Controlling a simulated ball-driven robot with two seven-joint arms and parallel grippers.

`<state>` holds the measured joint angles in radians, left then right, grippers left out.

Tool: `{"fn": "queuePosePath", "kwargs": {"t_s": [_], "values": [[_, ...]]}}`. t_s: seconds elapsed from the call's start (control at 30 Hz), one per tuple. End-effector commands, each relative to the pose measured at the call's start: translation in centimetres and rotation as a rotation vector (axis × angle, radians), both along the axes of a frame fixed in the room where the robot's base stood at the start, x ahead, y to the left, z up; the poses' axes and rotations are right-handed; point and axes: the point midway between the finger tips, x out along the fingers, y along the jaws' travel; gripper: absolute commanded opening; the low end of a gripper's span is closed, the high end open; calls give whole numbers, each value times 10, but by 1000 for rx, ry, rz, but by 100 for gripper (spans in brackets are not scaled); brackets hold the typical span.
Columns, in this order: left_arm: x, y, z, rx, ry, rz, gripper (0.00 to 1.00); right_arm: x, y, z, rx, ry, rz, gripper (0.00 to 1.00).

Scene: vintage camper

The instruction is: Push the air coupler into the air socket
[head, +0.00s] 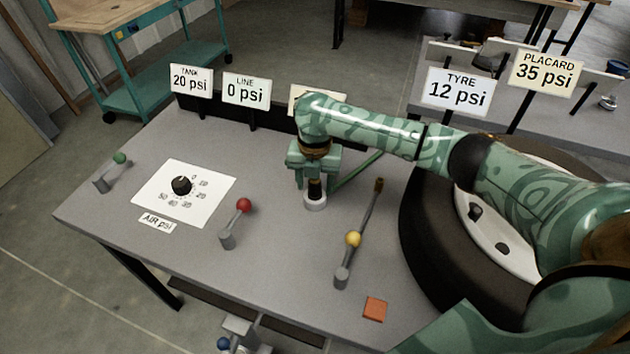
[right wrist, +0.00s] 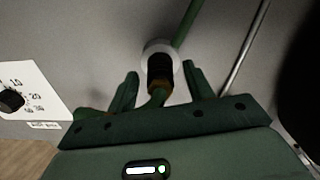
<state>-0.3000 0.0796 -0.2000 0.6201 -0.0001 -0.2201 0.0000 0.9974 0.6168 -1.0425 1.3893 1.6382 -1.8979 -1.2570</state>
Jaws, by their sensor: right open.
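The air coupler (head: 315,188), a dark cylinder with a brass-coloured end, stands on a pale round air socket (head: 315,203) in the bench top. In the right wrist view the coupler (right wrist: 160,72) lies in front of the socket's pale ring (right wrist: 151,47). How deep it sits in the socket I cannot tell. A green hose (head: 358,170) shows beside it. My right gripper (head: 314,177) is above the coupler, pointing down. In the right wrist view its fingers (right wrist: 160,76) are open, apart on either side of the coupler. My left gripper is not in view.
A dial (head: 182,185) and levers with green (head: 120,158), red (head: 243,205) and yellow (head: 353,239) knobs stand on the bench. An orange square (head: 375,309) lies near the front edge. A tyre (head: 425,225) is at right. Signs (head: 246,89) line the back.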

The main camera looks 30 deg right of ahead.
Motion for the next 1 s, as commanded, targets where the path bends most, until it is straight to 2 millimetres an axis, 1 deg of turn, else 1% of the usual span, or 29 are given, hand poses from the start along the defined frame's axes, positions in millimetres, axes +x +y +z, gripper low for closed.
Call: {"fn": "queuePosePath", "kwargs": {"t_s": [0.03, 0.17, 0.4, 0.5, 0.6, 0.7, 0.8, 1.0], "values": [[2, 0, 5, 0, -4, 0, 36, 1, 0, 10, 1, -4, 0, 52], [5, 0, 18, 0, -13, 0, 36, 1, 0, 38, 0, -7, 1, 52], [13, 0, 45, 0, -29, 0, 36, 1, 0, 98, 0, -7, 1, 52], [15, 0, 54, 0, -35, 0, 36, 1, 0, 120, 0, -6, 1, 52], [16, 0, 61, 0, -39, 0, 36, 0, 0, 137, -1, -4, 2, 52], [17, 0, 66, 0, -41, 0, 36, 1, 0, 149, 0, -4, 1, 52], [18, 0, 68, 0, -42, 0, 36, 0, 0, 155, -1, -1, 1, 52], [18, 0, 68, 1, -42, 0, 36, 0, 0, 158, -1, 0, 1, 52]]}}
